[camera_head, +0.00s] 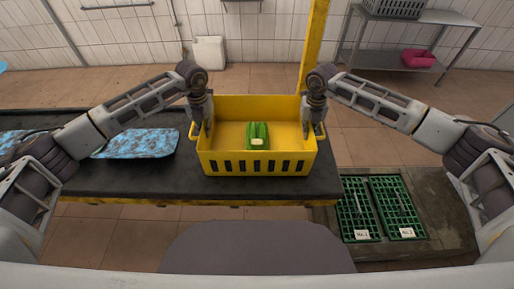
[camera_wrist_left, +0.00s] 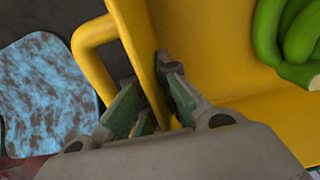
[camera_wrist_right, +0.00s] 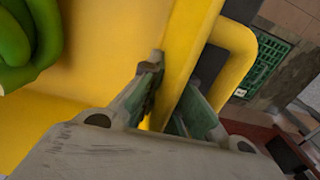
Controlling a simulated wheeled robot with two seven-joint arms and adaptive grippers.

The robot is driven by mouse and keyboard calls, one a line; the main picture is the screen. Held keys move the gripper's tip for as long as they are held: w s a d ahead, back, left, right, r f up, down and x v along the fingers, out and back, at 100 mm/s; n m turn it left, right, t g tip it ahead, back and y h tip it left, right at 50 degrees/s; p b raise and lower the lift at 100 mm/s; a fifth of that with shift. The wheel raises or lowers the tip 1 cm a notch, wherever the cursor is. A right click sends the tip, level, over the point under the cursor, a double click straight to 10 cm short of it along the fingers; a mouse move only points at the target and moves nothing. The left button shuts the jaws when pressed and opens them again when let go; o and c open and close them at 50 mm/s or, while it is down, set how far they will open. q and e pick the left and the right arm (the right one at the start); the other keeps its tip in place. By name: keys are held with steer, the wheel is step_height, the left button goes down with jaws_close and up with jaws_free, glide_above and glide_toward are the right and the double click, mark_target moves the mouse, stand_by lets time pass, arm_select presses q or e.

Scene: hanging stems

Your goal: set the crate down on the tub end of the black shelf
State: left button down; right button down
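The yellow crate (camera_head: 215,163) is level over the right part of the black shelf (camera_head: 110,183), with a bunch of green bananas (camera_head: 265,130) inside. I cannot tell whether its base touches the shelf. My left gripper (camera_head: 208,128) is shut on the crate's left wall beside the handle; the wall runs between its fingers in the left wrist view (camera_wrist_left: 148,100). My right gripper (camera_head: 306,128) is shut on the right wall the same way, as the right wrist view (camera_wrist_right: 172,95) shows. No tub shows on the black shelf.
A blue mottled pad (camera_head: 137,143) lies on the shelf left of the crate, with another at the far left. Green grates (camera_head: 357,208) are in the floor at right. A metal rack (camera_head: 440,17) with a pink tub (camera_head: 418,58) stands at back right. A yellow post (camera_head: 313,45) rises behind the crate.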

arm_select(q)
steer(key=shift+a+f, duration=0.1)
arm_select(e)
steer(key=shift+f, duration=0.1)
arm_select(q)
steer(key=c, duration=1.6)
jaws_free()
steer(key=shift+c, duration=0.2)
arm_select(e)
steer(key=c, duration=1.6)
jaws_free()
steer(key=shift+c, duration=0.2)
